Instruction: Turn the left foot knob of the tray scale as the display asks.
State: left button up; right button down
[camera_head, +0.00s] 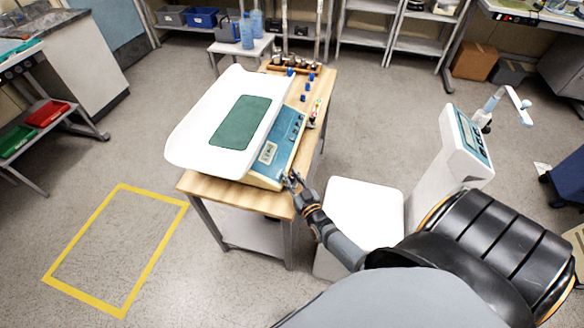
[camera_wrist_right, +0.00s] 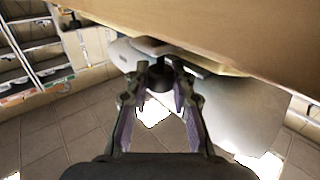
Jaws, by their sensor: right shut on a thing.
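The tray scale (camera_head: 262,172) stands on a small wooden table. It has a white tray (camera_head: 195,130) with a green mat (camera_head: 243,122) and a blue front panel. The display (camera_head: 268,152) on this panel is too small to read. My right gripper (camera_head: 291,181) is at the scale's near front corner, low by the table top. In the right wrist view, my right gripper (camera_wrist_right: 160,92) has its fingers on either side of the dark left foot knob (camera_wrist_right: 158,80) and is shut on it. My left gripper is not in view.
The wooden table edge (camera_wrist_right: 230,40) runs close above the fingers in the wrist view. Small blue-topped items (camera_head: 303,92) stand behind the scale. A white stool (camera_head: 362,205) and a white column scale (camera_head: 450,155) stand to the right. Floor at left is clear.

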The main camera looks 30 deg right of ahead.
jog(key=shift+m+g+h+p, duration=0.3)
jog(key=shift+m+h+p, duration=0.5)
jog(key=shift+h, duration=0.5)
jog(key=c, duration=1.1)
grip_release()
jog(key=shift+s+a, duration=0.1)
jog(key=shift+s, duration=0.2)
jog(key=v, duration=1.1)
jog(key=shift+s, duration=0.2)
jog(key=shift+a, duration=0.1)
